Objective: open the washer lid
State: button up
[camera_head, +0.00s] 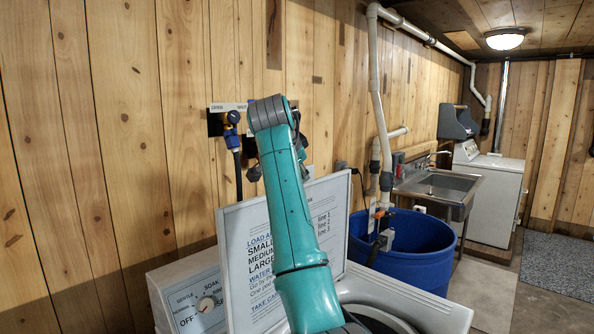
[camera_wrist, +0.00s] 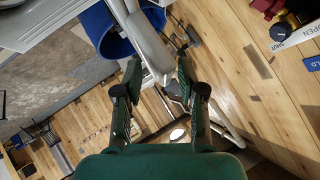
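The washer lid (camera_head: 240,228) stands raised and nearly upright in the head view, its printed face toward the camera. My arm crosses in front of its middle. The washer's white top (camera_head: 425,308) and part of its round opening show below and right of the lid. In the wrist view my gripper (camera_wrist: 158,74) has its two fingers spread apart. A pale strip, seemingly the lid seen edge-on (camera_wrist: 142,38), runs toward the space between the fingers. I cannot tell whether they touch it. In the head view the fingers are mostly hidden behind my arm.
The washer's control panel (camera_head: 190,302) is at the lower left. A blue bin (camera_head: 410,245) stands right of the lid. A metal sink (camera_head: 440,186) and a white appliance (camera_head: 495,200) are farther back. The plank wall with a valve (camera_head: 233,118) and pipes lies behind.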

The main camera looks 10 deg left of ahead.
jog(key=v, duration=1.2)
